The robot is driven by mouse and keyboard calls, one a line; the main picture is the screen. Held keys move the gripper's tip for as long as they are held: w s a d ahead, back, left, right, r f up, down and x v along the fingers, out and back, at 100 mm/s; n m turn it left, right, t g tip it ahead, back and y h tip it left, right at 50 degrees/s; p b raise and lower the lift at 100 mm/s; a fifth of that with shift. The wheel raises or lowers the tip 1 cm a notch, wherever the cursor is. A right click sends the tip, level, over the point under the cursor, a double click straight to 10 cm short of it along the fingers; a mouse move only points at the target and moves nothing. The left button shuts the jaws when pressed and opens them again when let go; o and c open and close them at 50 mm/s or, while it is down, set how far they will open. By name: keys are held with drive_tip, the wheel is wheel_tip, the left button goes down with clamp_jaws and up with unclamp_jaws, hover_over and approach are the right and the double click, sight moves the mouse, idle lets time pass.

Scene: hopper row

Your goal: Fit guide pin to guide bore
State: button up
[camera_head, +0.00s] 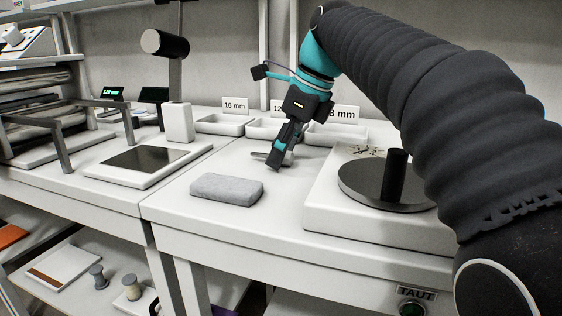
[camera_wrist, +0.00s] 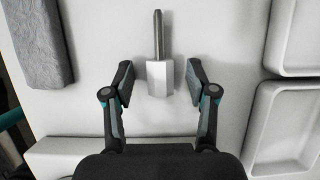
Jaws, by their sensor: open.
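The guide pin (camera_wrist: 158,40) is a slim silver-grey rod with a wider, faceted pale metal block (camera_wrist: 158,76) at one end. It lies on the white bench top. My gripper (camera_wrist: 160,82) is open, with one pad on each side of the block and a visible gap to both. In the head view my gripper (camera_head: 278,158) reaches down to the bench, and its fingers partly hide the pin. I cannot make out the guide bore in either view.
A grey fabric block (camera_head: 227,190) lies left of my gripper. White trays (camera_head: 222,125) with size labels stand behind. At the right, a white base (camera_head: 335,222) carries a dark disc (camera_head: 365,198) with a black post (camera_head: 396,172).

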clamp_jaws()
idle(0.3)
drive_tip(key=shift+r, duration=0.45)
drive_tip(key=p+v, duration=0.1)
drive_tip(key=v, duration=0.2)
drive_tip(key=shift+w+a+r+p, duration=0.1)
drive_tip(key=shift+a+r+p, duration=0.15)
drive_tip(key=shift+r+p, duration=0.25)
drive_tip(key=s+d+r+p, duration=0.1)
drive_tip(key=s+d+r, duration=0.3)
drive_tip(key=d, duration=0.6)
wheel_tip(320, 180, up, 2)
drive_tip(key=shift+d+r, duration=0.15)
drive_tip(key=shift+s, duration=0.1)
